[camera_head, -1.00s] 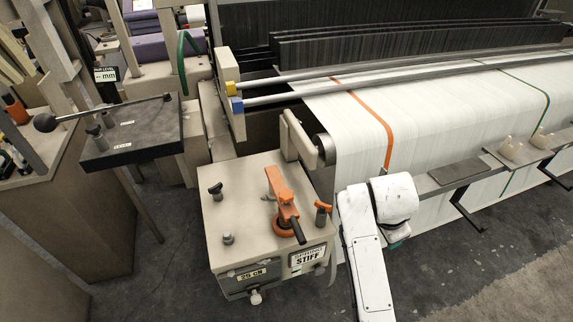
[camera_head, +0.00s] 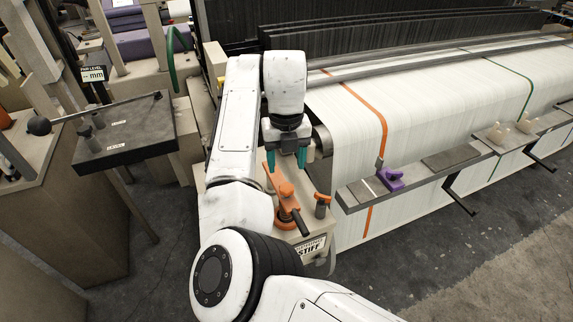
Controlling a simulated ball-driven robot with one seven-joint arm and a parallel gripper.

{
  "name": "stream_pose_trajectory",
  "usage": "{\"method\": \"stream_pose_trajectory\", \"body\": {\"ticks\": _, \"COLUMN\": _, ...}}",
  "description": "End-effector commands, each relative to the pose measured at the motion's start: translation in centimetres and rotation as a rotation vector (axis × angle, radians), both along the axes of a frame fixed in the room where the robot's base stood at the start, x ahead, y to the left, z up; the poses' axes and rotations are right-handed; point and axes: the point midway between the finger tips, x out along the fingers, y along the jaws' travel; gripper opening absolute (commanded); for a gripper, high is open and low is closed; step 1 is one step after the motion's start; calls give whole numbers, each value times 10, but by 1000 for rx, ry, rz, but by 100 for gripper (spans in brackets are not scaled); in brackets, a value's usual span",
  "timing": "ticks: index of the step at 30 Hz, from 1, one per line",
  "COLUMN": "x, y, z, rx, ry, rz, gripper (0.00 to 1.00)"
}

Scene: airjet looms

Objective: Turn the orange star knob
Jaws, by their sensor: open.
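A small orange knob (camera_head: 323,199) sits on a short post at the right edge of the beige control box; its star shape is too small to make out. Left of it, an orange lever (camera_head: 287,200) with a black grip stands on a round orange base. My gripper (camera_head: 287,165) points down with two teal fingers apart, empty, above and behind the lever and up-left of the knob. Its left finger overlaps the lever's upper end in the picture; I cannot tell whether they touch. My arm hides most of the box's left side.
A white fabric roll (camera_head: 420,110) lies right of the box. A front rail (camera_head: 450,160) carries a purple part (camera_head: 390,180). Grey floor (camera_head: 425,245) is clear at lower right.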

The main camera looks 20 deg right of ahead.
Motion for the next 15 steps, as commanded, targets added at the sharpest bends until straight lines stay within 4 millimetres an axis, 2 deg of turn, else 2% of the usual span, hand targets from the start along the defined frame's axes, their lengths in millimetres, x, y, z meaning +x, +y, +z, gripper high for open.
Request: {"method": "stream_pose_trajectory", "body": {"ticks": 15, "x": 0, "y": -1, "z": -52, "rx": 0, "ry": 0, "rz": -1, "gripper": 60}}
